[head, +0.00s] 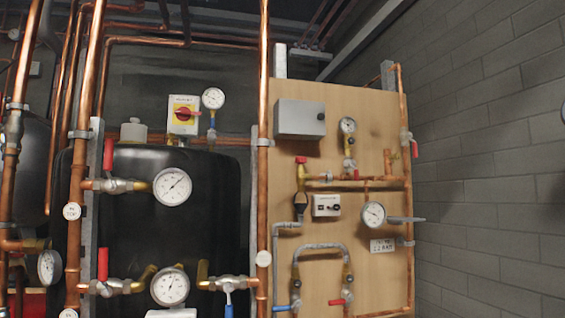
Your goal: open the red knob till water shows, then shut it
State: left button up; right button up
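A small red knob (301,160) tops an upright brass valve on the wooden board, right of the centre copper pipe. A round red knob (183,114) also shows on a yellow and white box at the upper left; I cannot tell from the picture alone which knob is meant. No water is visible. Neither of my grippers is in view.
The wooden board (374,120) carries a grey box (300,119), gauges, pipes and red and blue lever handles. Black tanks stand left, with gauges (172,187) and red levers (102,264) before them. A copper pipe (264,200) rises between. A block wall (490,170) bounds the right.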

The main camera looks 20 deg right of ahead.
aim_at(299, 160)
jog(key=z, duration=0.5)
jog(key=i, duration=0.85)
jog(key=z, duration=0.65)
